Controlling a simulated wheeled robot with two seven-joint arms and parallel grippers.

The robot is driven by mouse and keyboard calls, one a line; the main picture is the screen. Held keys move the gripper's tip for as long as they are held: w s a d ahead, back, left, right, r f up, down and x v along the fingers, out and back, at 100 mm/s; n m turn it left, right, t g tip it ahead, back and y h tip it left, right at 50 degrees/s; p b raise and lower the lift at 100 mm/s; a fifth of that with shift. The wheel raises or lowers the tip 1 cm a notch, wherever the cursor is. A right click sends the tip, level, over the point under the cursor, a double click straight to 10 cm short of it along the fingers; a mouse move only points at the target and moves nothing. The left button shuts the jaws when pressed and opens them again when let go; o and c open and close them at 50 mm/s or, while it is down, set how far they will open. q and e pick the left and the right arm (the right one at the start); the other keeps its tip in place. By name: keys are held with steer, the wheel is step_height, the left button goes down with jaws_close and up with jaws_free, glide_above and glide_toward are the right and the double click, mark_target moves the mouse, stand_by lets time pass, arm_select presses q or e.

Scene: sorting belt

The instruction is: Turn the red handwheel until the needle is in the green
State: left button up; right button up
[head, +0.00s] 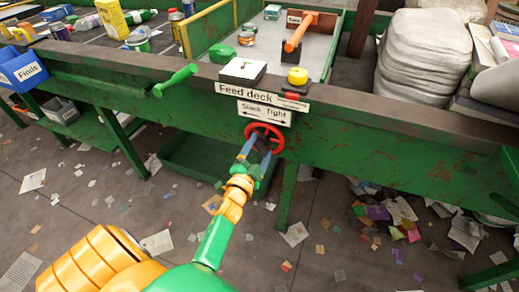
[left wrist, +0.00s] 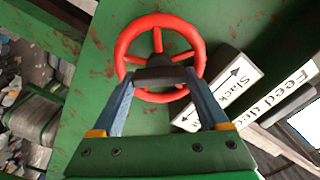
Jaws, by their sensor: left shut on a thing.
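The red handwheel (head: 279,132) is on the green front of the deck, under the "Slack / Tight" sign (head: 264,112). It shows large in the left wrist view (left wrist: 199,45), with spokes and a dark hub. My left gripper (head: 256,146) reaches it from below and is shut on it, with its blue fingers (left wrist: 160,75) on either side of the hub. A white box with a dial face (head: 243,70) stands on the deck above; its needle is too small to read. My right gripper is not in view.
A green crank handle (head: 176,80) sticks out left of the wheel. A yellow button (head: 298,76) sits beside the dial box. The blue "Finds" bin (head: 25,72) hangs at far left. Papers litter the floor, and white sacks (head: 425,55) stand at right.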

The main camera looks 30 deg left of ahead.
arm_select(q)
steer(key=shift+m, duration=0.3)
steer(key=o, duration=1.2)
steer(key=shift+o, duration=0.2)
steer(key=v, duration=0.7)
